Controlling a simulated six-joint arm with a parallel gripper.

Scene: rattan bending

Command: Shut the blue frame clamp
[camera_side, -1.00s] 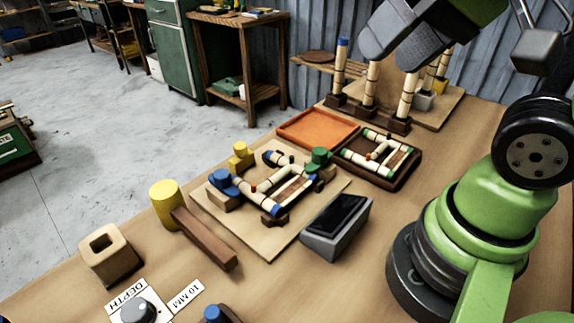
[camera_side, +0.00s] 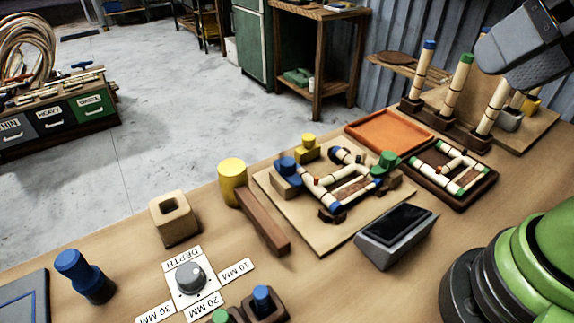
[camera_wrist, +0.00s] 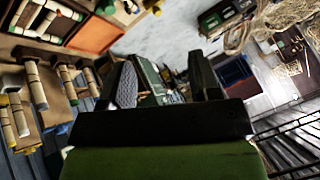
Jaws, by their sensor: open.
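The blue frame clamp (camera_side: 287,167), a blue round knob on a wooden block, sits at the left corner of the light board (camera_side: 325,245). A pale rattan frame (camera_side: 352,185) lies beside it. I cannot tell whether the clamp presses on the frame. A yellow clamp (camera_side: 307,148) and a green clamp (camera_side: 386,163) stand at other corners. My gripper (camera_wrist: 164,82) is open in the wrist view, with no object held between its fingers. It is away from the clamp, which I cannot make out in the wrist view.
A grey device with a dark screen (camera_side: 397,237) stands before the board. An orange tray (camera_side: 389,131) and upright rattan poles (camera_side: 457,90) are behind. A blue peg (camera_side: 84,276) stands front left.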

